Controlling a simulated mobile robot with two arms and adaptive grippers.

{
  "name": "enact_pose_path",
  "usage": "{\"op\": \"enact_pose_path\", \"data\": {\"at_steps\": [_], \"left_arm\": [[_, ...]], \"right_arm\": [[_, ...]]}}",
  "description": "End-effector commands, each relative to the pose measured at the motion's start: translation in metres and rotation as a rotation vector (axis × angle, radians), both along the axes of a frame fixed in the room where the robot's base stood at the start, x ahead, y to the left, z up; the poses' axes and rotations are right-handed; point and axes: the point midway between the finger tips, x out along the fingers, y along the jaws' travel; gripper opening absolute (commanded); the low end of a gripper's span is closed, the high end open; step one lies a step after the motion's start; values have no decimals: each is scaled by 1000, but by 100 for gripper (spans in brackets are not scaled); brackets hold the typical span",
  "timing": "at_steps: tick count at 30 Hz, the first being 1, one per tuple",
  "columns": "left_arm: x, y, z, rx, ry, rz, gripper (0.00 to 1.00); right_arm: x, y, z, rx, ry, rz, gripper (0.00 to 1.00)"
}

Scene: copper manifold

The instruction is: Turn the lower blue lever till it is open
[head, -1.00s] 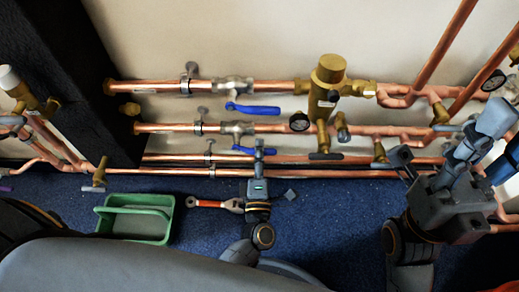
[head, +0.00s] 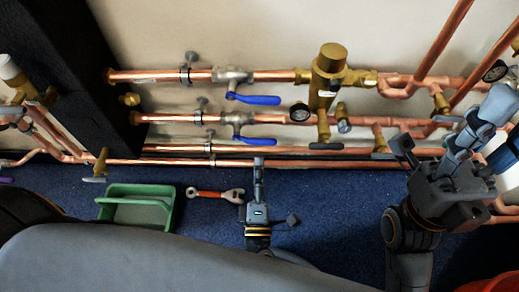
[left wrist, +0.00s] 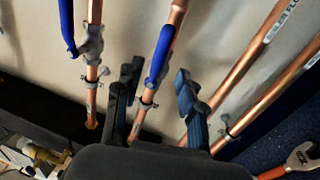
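The lower blue lever (head: 256,141) lies almost along the lower valve's pipe, its free end to the right and tilted slightly down. The lower valve (head: 236,119) is grey metal. My left gripper (head: 258,163) is just in front of and below the lever, apart from it. In the left wrist view the left gripper (left wrist: 158,72) has its fingers spread and empty. The lower lever (left wrist: 160,55) shows beyond and between them. My right gripper (head: 424,148) is at the right by the pipes, its fingers apart with nothing seen between them.
An upper blue lever (head: 253,99) sits on the pipe above. A green tray (head: 172,210) and a red-handled wrench (head: 213,194) lie on the blue floor, left of my left gripper.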

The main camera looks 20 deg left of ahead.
Motion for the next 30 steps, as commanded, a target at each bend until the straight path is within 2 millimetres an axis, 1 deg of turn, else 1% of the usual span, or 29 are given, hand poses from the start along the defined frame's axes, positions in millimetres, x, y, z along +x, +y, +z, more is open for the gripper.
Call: {"op": "enact_pose_path", "data": {"at_steps": [1, 3, 6, 9, 27, 29, 30], "left_arm": [[-10, -3, -3, 0, 4, -1, 39], [-20, -6, -5, -2, 3, -1, 39], [-30, -9, -7, -1, 2, 0, 39], [-36, -10, -8, -1, 2, 0, 39], [-38, -11, -8, 0, 1, -1, 39], [-37, -12, -6, 9, 7, -6, 39], [-37, -13, -4, 23, 17, -16, 39]], "right_arm": [[0, 0, 0, 0, 0, 0, 40], [0, 0, 0, 0, 0, 0, 40], [0, 0, 0, 0, 0, 0, 40], [0, 0, 0, 0, 0, 0, 40], [0, 0, 0, 0, 0, 0, 40], [4, 1, 1, -4, 16, 0, 40], [12, 3, 1, -12, 39, -2, 40]]}}
